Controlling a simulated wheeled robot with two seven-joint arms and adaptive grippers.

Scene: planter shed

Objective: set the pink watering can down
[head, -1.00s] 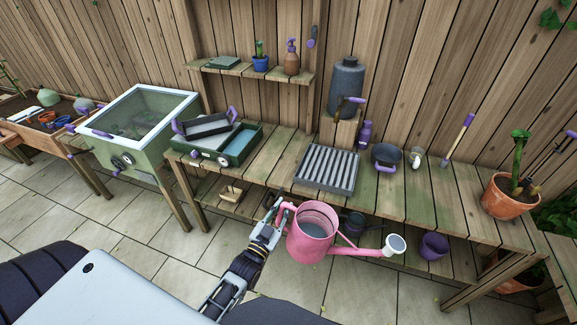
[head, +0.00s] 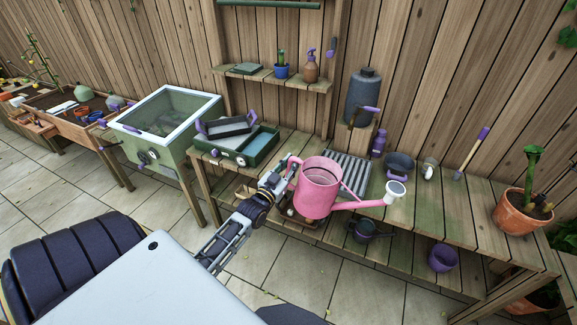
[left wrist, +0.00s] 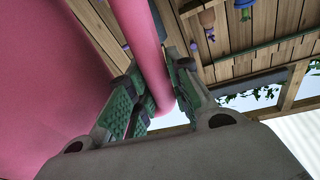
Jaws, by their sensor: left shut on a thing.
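The pink watering can (head: 318,192) is upright in the head view, in front of the bench's front edge and overlapping the ribbed tray in the picture. Its spout points right, with a pale rose at the end. My left gripper (head: 287,168) is shut on the can's handle at its left side. In the left wrist view the pink handle (left wrist: 150,60) runs between the two green-padded fingers (left wrist: 152,100), with the can's body (left wrist: 50,80) at the left. Whether the can's base touches anything is hard to tell. My right gripper is not in view.
The wooden bench (head: 425,215) has free planks right of the ribbed tray (head: 352,172). On it stand a dark pot (head: 399,165), a purple bottle (head: 379,143), a green tray (head: 236,146) and a terracotta pot (head: 518,212). A dark can (head: 367,230) and purple pot (head: 443,258) sit on the lower shelf.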

